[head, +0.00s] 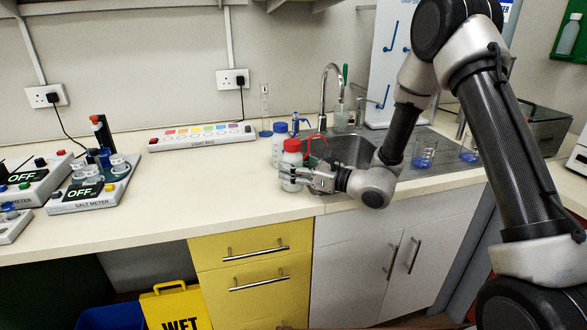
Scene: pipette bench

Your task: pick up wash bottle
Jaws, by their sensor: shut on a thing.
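A white bottle with a red cap (291,158) stands upright near the front edge of the bench, left of the sink. My gripper (296,178) reaches it from the right and is shut around its lower part. The fingers hide part of the bottle's body, and I cannot tell whether its base touches the bench. A thin curved red tube (309,141) shows just right of the cap; I cannot tell whether it belongs to this bottle.
A blue-topped nozzle (297,122) shows behind the bottles. The sink (350,150) and tap (324,95) are to the right. A glass cylinder (265,108), a long white strip (202,136) and meters (92,192) stand to the left. The bench front between meters and bottles is clear.

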